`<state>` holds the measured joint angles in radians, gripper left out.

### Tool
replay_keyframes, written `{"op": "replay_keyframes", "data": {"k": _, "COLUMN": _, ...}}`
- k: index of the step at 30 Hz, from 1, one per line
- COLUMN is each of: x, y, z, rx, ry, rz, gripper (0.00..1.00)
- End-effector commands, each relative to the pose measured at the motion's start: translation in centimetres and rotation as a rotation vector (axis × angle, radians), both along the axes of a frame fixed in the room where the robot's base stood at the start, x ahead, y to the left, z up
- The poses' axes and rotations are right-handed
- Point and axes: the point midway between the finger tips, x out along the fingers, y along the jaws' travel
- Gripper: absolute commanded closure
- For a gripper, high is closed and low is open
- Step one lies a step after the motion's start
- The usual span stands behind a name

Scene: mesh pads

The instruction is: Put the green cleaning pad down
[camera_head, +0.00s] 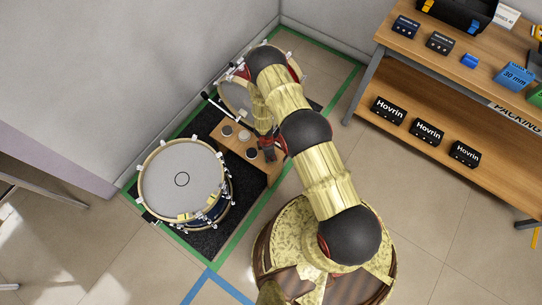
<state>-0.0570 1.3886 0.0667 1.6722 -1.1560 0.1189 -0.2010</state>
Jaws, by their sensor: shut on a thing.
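My gripper (268,154) is small and dark at the end of my gold and black arm. It is over the right part of a wooden stand (238,145) between the drums. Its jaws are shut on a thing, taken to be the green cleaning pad. The pad itself cannot be made out, as the gripper and arm hide it. Small round pads lie on the stand: a pale one (228,131), another (244,135), and a darker one (252,154) close to the gripper's left. I cannot tell whether the gripper touches the stand.
A large drum (182,180) stands left of the stand, and another drum (236,97) stands behind it, partly covered by my arm. Both are on a black mat (246,190) edged with green tape. A wooden shelf unit (405,85) with boxes stands at right.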

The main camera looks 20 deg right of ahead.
Motion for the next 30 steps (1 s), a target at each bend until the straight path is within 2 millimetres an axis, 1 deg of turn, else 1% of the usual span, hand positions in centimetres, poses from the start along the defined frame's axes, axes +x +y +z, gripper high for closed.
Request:
{"op": "replay_keyframes", "data": {"k": 5, "x": 0.0, "y": 0.0, "z": -0.4, "rx": 0.0, "ry": 0.001, "rz": -0.001, "gripper": 1.0}}
{"op": "replay_keyframes", "data": {"k": 6, "x": -0.1, "y": 0.0, "z": -0.3, "rx": 0.0, "ry": 0.001, "rz": -0.001, "gripper": 0.8}}
{"op": "replay_keyframes", "data": {"k": 15, "x": -0.1, "y": 0.0, "z": -0.3, "rx": 0.0, "ry": 0.001, "rz": 0.0, "gripper": 0.63}}
{"op": "replay_keyframes", "data": {"k": 26, "x": -0.1, "y": 0.0, "z": 0.0, "rx": 0.0, "ry": 0.001, "rz": 0.0, "gripper": 0.63}}
{"op": "replay_keyframes", "data": {"k": 29, "x": 0.0, "y": 0.1, "z": 1.2, "rx": 0.0, "ry": 0.0, "rz": -0.001, "gripper": 0.63}}
{"op": "replay_keyframes", "data": {"k": 30, "x": 0.1, "y": 0.2, "z": 1.9, "rx": 0.0, "ry": -0.001, "rz": -0.001, "gripper": 0.63}}
